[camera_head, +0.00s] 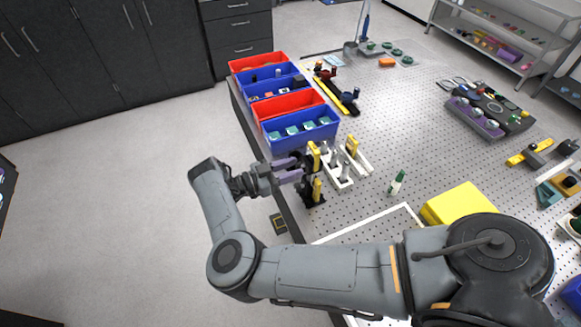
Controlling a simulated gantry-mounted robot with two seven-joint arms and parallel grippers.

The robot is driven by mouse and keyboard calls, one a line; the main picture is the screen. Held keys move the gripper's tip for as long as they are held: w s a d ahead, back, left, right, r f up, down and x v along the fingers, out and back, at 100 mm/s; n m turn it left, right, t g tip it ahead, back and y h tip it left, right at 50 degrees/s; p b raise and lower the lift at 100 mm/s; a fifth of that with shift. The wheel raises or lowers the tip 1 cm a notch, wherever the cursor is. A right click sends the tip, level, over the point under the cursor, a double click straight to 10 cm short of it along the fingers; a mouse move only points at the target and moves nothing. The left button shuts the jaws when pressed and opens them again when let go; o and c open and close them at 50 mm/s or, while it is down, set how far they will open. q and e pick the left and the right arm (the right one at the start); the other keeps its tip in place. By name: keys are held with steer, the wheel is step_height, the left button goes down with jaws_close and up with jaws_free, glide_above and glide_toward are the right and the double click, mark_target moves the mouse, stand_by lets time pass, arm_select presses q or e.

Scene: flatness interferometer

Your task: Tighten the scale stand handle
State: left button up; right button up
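Which piece is the scale stand handle is too small to tell.
White holders (337,168) stand just right of the gripper. A blue bin (300,138) and red bin (290,104) line the table's left edge. The perforated table (425,130) is clear in the middle.

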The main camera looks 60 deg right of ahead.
jaws_close()
steer(key=shift+m, duration=0.3)
stand_by(0.3)
steer(key=shift+s+f+m, duration=0.1)
steer(key=shift+m, duration=4.15)
steer(key=shift+s+f+m, duration=0.1)
steer(key=shift+m, duration=4.15)
